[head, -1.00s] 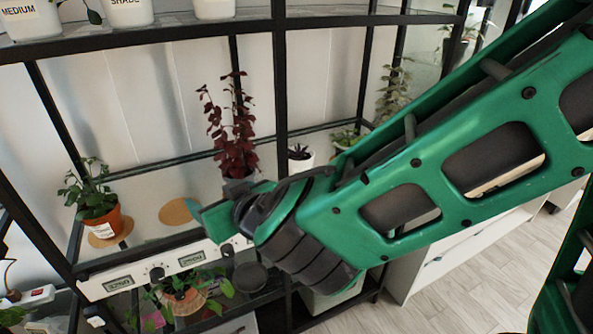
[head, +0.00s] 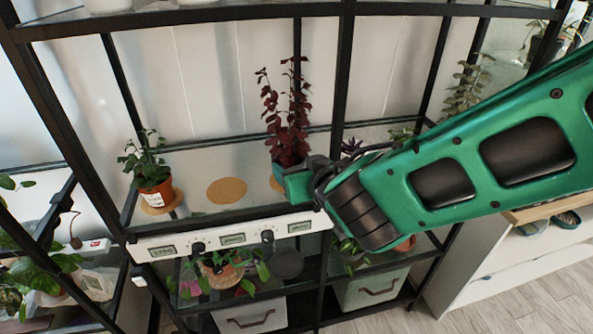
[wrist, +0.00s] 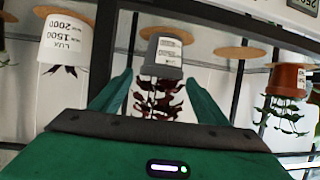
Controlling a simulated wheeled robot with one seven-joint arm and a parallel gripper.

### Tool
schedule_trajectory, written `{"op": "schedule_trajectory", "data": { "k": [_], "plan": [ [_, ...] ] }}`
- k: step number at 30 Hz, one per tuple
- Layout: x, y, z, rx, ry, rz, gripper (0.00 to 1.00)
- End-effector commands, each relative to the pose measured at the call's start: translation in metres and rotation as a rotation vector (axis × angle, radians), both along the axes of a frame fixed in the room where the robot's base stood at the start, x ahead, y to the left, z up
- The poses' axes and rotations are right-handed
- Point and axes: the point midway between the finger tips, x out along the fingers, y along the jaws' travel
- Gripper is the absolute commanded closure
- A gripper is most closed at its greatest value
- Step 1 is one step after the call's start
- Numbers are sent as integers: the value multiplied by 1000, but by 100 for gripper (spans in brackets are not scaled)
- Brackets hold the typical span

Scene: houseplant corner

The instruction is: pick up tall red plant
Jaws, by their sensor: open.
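The tall red plant (head: 287,118) has dark red leaves and stands on the middle glass shelf. My gripper (head: 298,180) is at its base in the head view and hides most of its pot. In the wrist view, which is upside down, the red plant's leaves (wrist: 160,97) and its grey, white-labelled pot (wrist: 163,53) show between the two green fingers of my gripper (wrist: 160,78). The fingers are apart, one on each side. I cannot tell whether either finger touches the pot.
An empty cork mat (head: 227,190) lies left of the red plant. A terracotta-potted green plant (head: 153,178) stands further left. A white pot labelled LUX 1500–2000 (wrist: 66,40) is on the plant's other side. A black upright (head: 341,90) and the white control strip (head: 225,238) border the space.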

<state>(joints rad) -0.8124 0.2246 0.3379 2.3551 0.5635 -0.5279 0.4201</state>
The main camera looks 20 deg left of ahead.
Motion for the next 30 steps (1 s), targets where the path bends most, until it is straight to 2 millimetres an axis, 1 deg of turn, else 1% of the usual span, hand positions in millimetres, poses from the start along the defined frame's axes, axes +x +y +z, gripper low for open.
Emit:
{"op": "schedule_trajectory", "data": {
  "k": [6,9,18,19,22,30],
  "plan": [
    [21,17,-13,-1,1,-1,32],
    [27,23,-16,-1,1,0,32],
    [30,25,-17,-1,-1,0,32],
    [30,25,-17,-1,-1,0,37],
    [30,25,-17,-1,-1,0,61],
    [30,25,-16,0,-1,0,61]
  ]
}}
